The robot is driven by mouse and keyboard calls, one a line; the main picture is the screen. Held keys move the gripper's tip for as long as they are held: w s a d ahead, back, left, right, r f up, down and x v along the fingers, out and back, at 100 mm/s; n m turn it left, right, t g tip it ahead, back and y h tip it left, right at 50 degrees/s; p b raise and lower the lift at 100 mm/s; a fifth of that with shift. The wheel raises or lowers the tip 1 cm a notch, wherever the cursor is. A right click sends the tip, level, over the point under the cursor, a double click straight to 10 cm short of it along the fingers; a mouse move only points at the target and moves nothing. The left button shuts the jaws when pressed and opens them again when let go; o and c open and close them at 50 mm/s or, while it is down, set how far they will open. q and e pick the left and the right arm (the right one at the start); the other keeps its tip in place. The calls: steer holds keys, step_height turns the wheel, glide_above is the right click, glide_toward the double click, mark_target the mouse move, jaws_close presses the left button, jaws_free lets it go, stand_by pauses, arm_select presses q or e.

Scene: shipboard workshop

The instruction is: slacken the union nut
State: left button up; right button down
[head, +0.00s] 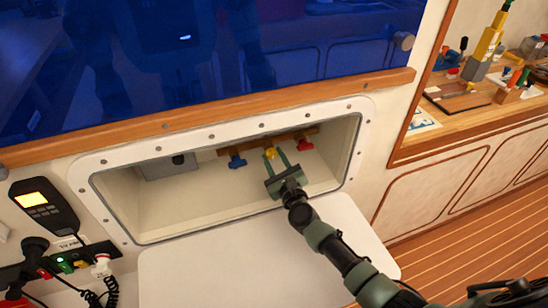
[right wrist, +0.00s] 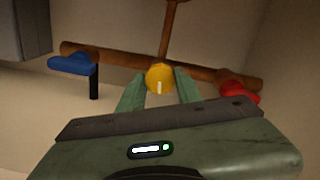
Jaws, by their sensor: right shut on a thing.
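The union nut (right wrist: 159,77) is yellow with a pale mark on its face. It sits on a brown pipe (right wrist: 115,59) inside a wall recess, and it also shows small in the head view (head: 270,153). My right gripper (right wrist: 160,84) reaches into the recess, its two green fingers shut on the nut from either side. The same gripper shows in the head view (head: 275,161). The nut's rear side is hidden. My left gripper is not in view.
A blue valve handle (right wrist: 72,65) is left of the nut and a red one (right wrist: 240,92) is right of it. A grey box (head: 170,167) is in the recess's left part. The white recess frame (head: 230,131) surrounds the opening.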

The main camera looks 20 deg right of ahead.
steer(key=n, duration=0.3)
steer(key=shift+n, duration=0.3)
steer(key=n, duration=0.4)
steer(key=shift+n+p, duration=0.3)
steer(key=shift+p, duration=0.1)
steer(key=n, duration=0.4)
steer(key=shift+n+p, duration=0.45)
steer(key=shift+n, duration=1.45)
steer(key=c, duration=1)
jaws_free()
